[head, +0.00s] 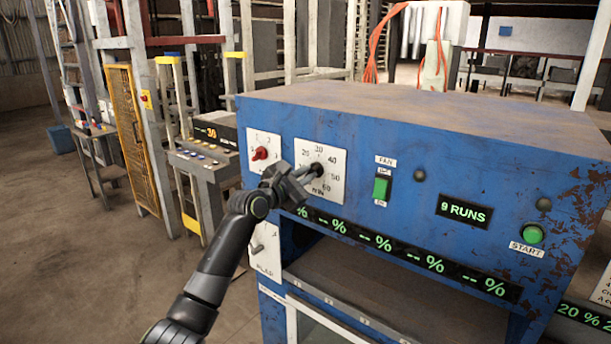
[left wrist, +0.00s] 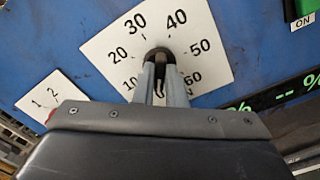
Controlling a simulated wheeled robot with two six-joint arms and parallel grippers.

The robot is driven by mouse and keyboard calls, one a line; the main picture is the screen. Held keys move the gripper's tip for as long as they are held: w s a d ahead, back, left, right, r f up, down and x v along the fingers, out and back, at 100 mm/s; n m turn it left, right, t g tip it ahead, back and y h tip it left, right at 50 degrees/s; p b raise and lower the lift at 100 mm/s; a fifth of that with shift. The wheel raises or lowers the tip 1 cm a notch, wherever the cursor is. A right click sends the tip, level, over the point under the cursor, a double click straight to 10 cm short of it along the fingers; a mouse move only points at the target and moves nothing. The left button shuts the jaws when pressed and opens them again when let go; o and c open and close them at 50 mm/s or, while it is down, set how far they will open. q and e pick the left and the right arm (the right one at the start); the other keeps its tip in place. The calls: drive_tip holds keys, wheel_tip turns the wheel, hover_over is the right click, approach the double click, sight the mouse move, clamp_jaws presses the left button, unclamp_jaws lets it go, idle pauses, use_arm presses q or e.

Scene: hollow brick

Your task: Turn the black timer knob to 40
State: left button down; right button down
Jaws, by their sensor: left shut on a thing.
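The black timer knob (head: 318,170) sits at the middle of a white dial plate (head: 338,193) on the front of the blue machine. The plate carries numbers from 10 to 60, with 40 at the upper right of the knob. My left gripper (head: 308,174) is at the dial and shut on the knob. In the left wrist view the fingers (left wrist: 161,72) reach up to the knob (left wrist: 158,53) from below, and the dial plate (left wrist: 112,46) shows around them. The fingers hide part of the knob, and I cannot tell which number it points to. My right gripper is out of view.
A red knob (head: 260,153) on a white plate is left of the dial. A green fan switch (head: 381,187), a "9 RUNS" display (head: 464,210) and a green start button (head: 532,234) are to the right. A percent display strip (head: 383,243) runs below the dial, above an open bay.

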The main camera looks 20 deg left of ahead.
use_arm(q)
drive_tip(key=shift+w+a+f+n+b, duration=0.15)
drive_tip(key=shift+n+b, duration=2.4)
drive_tip(key=shift+n, duration=3)
drive_tip(key=shift+s+a+f+n+b, duration=0.15)
drive_tip(key=shift+n+b, duration=2.45)
drive_tip(key=shift+n, duration=3)
drive_tip(key=shift+w+f+n+b, duration=0.15)
drive_tip(key=shift+n+b, duration=2.4)
drive_tip(key=shift+n, duration=3)
drive_tip(key=c, duration=1.5)
unclamp_jaws()
